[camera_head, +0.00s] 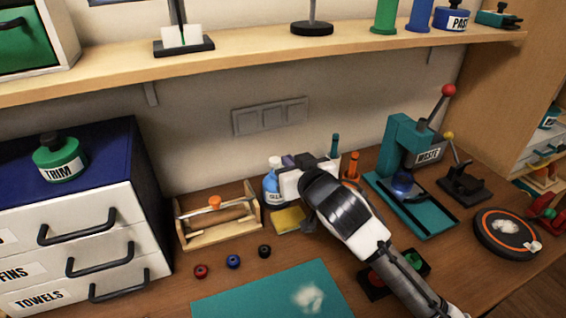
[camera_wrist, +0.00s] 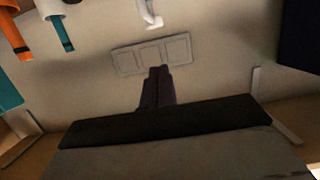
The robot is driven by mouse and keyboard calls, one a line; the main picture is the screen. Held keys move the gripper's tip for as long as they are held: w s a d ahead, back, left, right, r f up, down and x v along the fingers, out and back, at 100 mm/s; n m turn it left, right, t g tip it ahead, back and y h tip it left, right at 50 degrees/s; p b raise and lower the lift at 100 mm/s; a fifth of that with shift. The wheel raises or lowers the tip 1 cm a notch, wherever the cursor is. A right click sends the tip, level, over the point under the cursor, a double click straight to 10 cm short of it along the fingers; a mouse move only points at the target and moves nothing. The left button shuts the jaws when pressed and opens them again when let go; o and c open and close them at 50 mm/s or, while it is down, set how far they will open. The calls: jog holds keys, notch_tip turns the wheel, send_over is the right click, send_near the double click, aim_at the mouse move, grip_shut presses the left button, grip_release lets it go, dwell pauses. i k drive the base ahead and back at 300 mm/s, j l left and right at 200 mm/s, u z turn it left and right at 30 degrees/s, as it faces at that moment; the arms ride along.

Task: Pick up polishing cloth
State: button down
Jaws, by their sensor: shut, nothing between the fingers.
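I cannot tell for sure which thing is the polishing cloth. A flat yellow piece (camera_head: 289,220) lies on the bench beside the blue-and-white glue bottle (camera_head: 273,184), partly behind my arm. A white crumpled patch (camera_head: 308,297) lies on the teal mat (camera_head: 245,295), and another white patch (camera_head: 505,227) lies on the round black disc with an orange ring (camera_head: 488,238). My gripper (camera_head: 289,160) is above the bench near the bottle, pointing toward the back wall. In the wrist view my gripper (camera_wrist: 158,75) has its dark fingers together, with nothing between them.
A wooden rack (camera_head: 220,222) stands left of the yellow piece. Red, blue and black spools (camera_head: 233,262) sit in front. A teal press (camera_head: 405,165) stands right. The drawer cabinet (camera_head: 75,225) bounds the left, and a shelf (camera_head: 250,58) overhangs the back.

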aim_at(284, 221)
jog(key=k+l, duration=0.3)
jog(key=k, duration=0.15)
jog(key=k+l, duration=0.3)
jog(key=k, duration=0.15)
